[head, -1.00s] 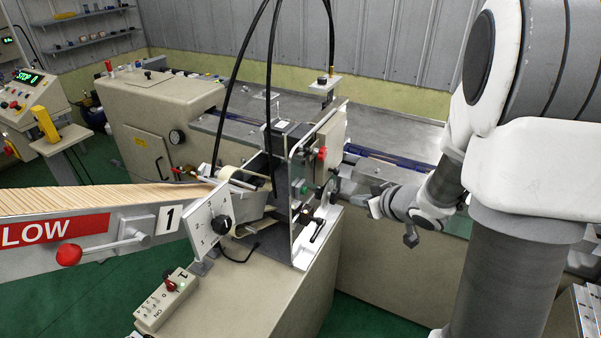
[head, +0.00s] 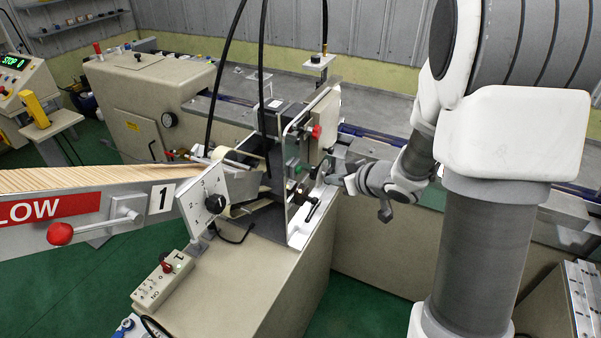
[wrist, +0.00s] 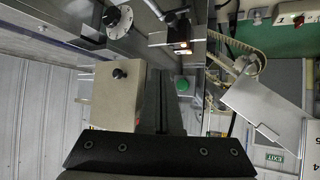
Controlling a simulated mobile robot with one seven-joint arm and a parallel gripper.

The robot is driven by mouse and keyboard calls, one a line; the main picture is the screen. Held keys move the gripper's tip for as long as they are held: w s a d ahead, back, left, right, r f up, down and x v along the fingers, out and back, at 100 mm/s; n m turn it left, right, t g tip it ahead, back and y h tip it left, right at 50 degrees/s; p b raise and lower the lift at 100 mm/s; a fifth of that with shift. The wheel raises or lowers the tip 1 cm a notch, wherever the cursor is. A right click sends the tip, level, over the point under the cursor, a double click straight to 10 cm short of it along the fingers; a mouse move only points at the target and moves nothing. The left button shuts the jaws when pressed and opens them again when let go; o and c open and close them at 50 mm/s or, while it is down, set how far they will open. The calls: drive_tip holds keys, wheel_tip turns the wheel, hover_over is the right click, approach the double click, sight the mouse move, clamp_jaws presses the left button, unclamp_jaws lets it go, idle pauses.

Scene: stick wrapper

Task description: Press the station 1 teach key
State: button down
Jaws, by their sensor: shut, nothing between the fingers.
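The station marked 1 (head: 161,199) is in the middle of the head view, with a metal head plate (head: 300,215) on a beige base. I cannot make out which part is the teach key. My gripper (head: 333,180) is shut and empty, just right of the head plate and close to its small fittings; I cannot tell whether it touches them. In the wrist view a green round button (wrist: 182,85), a small sensor with an orange light (wrist: 183,46) and a beige box with a black knob (wrist: 119,73) are ahead. A dark bar across the bottom hides part of the view.
A stick hopper with a red-knobbed lever (head: 60,233) is at left. A red knob (head: 316,131) and black hoses (head: 263,70) stand at the head. A conveyor runs behind. Green floor shows in front.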

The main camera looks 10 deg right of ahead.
drive_tip(key=shift+w+a, duration=0.7)
drive_tip(key=shift+a, duration=0.35)
drive_tip(key=shift+w+a, duration=0.7)
drive_tip(key=shift+a, duration=0.35)
idle(0.5)
drive_tip(key=shift+w+a, duration=0.25)
drive_tip(key=shift+a, duration=0.1)
drive_tip(key=shift+w+a, duration=0.25)
drive_tip(key=shift+a, duration=0.15)
idle(0.7)
drive_tip(key=shift+s+d, duration=0.5)
drive_tip(key=shift+d, duration=0.25)
drive_tip(key=s+d, duration=0.1)
drive_tip(key=s+d+p, duration=0.1)
drive_tip(key=d+p, duration=0.1)
drive_tip(key=d, duration=0.1)
drive_tip(key=shift+s+d, duration=0.1)
drive_tip(key=shift+s, duration=0.3)
